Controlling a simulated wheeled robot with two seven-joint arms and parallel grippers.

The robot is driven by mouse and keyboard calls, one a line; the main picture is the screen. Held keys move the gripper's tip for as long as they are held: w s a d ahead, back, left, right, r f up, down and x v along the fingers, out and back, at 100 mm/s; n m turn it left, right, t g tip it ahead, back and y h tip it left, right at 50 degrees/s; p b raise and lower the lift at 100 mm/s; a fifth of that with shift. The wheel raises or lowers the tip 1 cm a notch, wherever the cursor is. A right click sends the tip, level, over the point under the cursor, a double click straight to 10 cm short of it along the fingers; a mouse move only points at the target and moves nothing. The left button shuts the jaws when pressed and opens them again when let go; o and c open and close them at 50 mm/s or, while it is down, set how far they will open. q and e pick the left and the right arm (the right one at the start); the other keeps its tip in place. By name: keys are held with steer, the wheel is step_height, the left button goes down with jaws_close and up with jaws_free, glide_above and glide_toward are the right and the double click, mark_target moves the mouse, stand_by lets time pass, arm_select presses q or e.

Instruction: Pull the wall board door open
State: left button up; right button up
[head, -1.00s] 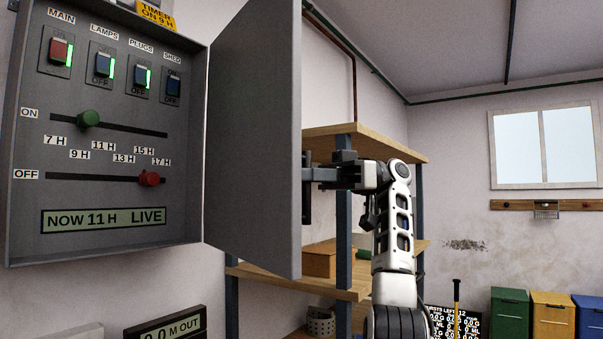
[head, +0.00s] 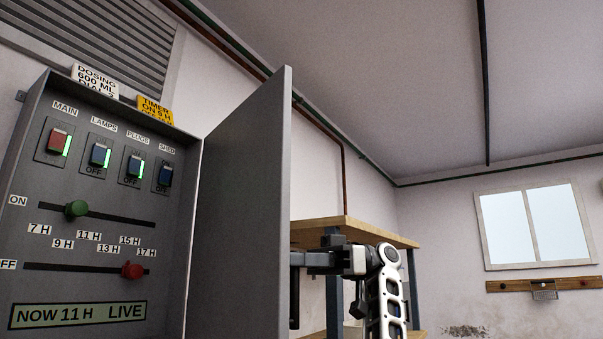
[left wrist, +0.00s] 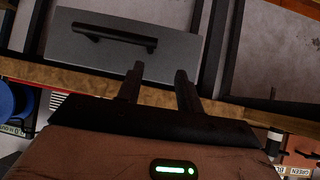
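The grey wall board (head: 95,190) is at the left of the head view, with its switches and sliders exposed. Its door (head: 240,210) stands wide open, sticking out from the board's right edge. My right gripper (head: 308,259) is at the door's far face, its fingers reaching to that face by a dark handle part (head: 294,300). The door hides the fingertips, so their grip is unclear. My left gripper (left wrist: 158,85) shows only in the left wrist view, fingers apart and empty, away from the board.
Wooden shelves (head: 350,230) stand behind my right arm. A window (head: 535,225) and a wooden rail (head: 540,286) are on the far wall. The left wrist view shows a grey drawer front (left wrist: 125,48) with a black handle and a brown surface (left wrist: 100,150) nearby.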

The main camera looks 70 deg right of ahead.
mark_target(287, 214)
steer(key=shift+s+r, duration=0.1)
steer(key=shift+r, duration=0.35)
steer(key=a+r, duration=0.1)
steer(key=s+a+r, duration=0.1)
steer(key=a+r, duration=0.1)
steer(key=s+a+r, duration=0.1)
steer(key=r, duration=0.1)
steer(key=shift+s+a+r, duration=0.1)
steer(key=shift+a+r, duration=0.05)
steer(key=shift+r, duration=0.1)
steer(key=s+a+r, duration=0.4)
steer(key=a, duration=0.4)
steer(key=shift+s+r+b, duration=0.15)
steer(key=shift+b, duration=0.3)
